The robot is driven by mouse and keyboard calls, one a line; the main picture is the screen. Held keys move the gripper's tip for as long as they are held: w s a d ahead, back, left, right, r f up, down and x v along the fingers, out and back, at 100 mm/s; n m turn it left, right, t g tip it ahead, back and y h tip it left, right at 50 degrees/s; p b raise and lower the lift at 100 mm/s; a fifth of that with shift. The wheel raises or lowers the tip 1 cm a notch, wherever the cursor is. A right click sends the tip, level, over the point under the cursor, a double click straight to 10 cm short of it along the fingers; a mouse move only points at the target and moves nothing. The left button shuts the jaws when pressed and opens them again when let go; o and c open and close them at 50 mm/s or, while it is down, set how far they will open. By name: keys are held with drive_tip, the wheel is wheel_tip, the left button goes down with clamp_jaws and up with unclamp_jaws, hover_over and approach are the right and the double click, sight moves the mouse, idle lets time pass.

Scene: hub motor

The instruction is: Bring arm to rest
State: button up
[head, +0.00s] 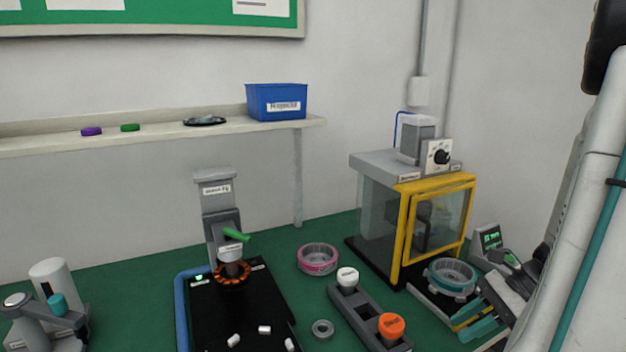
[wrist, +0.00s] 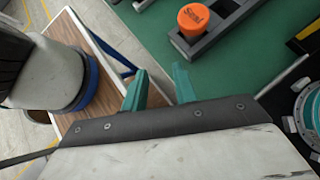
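My gripper (head: 470,320) is at the lower right of the head view, low by the bench's front right. In the wrist view its two teal fingers (wrist: 160,85) stand apart with nothing between them. My white arm comes down along the right edge of the head view. A round grey and teal motor part (head: 451,277) lies beside the gripper, in front of the yellow-framed cabinet. Part of a similar round part (wrist: 309,110) shows at the right edge of the wrist view.
A grey rack (head: 362,318) holds a white-topped piece (head: 348,277) and an orange cap (head: 391,326). The yellow-framed cabinet (head: 408,215) stands behind. A pink ring (head: 318,259), small grey ring (head: 323,329) and black tray (head: 265,300) lie leftward. A shelf (head: 160,134) holds a blue bin (head: 277,102).

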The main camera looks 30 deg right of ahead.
drive_tip(key=a+r+n+g+h, duration=0.1)
drive_tip(key=a+r+n+h, duration=0.3)
drive_tip(key=a+r+n, duration=0.3)
drive_tip(key=a+r+n+g+h, duration=0.1)
drive_tip(key=a+r+n+h, duration=0.3)
drive_tip(key=a+n, duration=1)
wheel_tip(320, 180, up, 3)
drive_tip(key=n, duration=0.3)
drive_tip(key=shift+s+g+h, duration=0.15)
drive_tip(key=shift+g+h, duration=0.25)
